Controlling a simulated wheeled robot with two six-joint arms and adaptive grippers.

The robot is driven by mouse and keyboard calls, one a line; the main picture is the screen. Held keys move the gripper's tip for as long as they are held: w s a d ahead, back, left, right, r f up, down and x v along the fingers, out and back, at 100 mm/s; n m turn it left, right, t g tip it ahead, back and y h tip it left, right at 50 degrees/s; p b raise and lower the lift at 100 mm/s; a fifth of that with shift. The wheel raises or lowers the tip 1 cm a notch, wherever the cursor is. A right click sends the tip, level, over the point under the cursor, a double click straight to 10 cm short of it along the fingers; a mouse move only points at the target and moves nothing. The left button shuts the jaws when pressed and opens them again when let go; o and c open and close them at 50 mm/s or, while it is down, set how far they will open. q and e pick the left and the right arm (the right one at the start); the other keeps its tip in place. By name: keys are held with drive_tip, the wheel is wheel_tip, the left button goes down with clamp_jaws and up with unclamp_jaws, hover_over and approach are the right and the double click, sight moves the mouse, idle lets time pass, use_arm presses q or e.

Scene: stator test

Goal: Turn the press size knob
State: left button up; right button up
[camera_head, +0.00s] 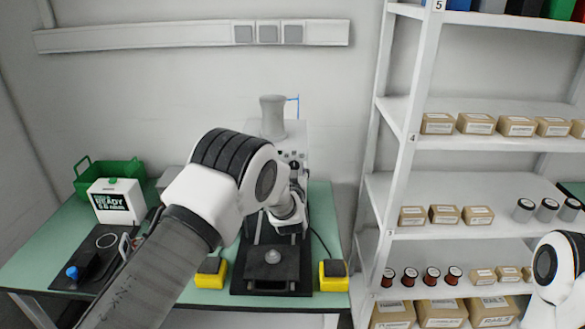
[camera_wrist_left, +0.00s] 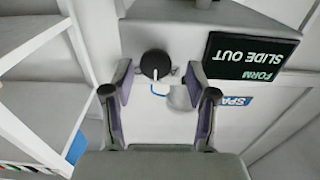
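The press (camera_head: 287,135) stands at the back of the green table, partly hidden behind my left arm. In the left wrist view a black round knob (camera_wrist_left: 155,64) with a white pointer mark sits on the press's pale front face. My left gripper (camera_wrist_left: 158,82) is open, with its two purple-lined fingers on either side of the knob and apart from it. In the head view my left gripper (camera_head: 292,215) is at the press front, its fingertips mostly hidden. My right gripper is out of view; only part of my right arm shows at the lower right edge.
A black label reading "FORM SLIDE OUT" (camera_wrist_left: 252,62) is beside the knob. Yellow pedals or buttons (camera_head: 333,284) flank the press's black base (camera_head: 245,285). A shelf rack (camera_head: 398,130) stands right.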

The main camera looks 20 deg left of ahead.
use_arm(q)
drive_tip(key=c, duration=0.6)
drive_tip(key=shift+d, duration=0.25)
clamp_jaws()
drive_tip(key=shift+d, duration=0.1)
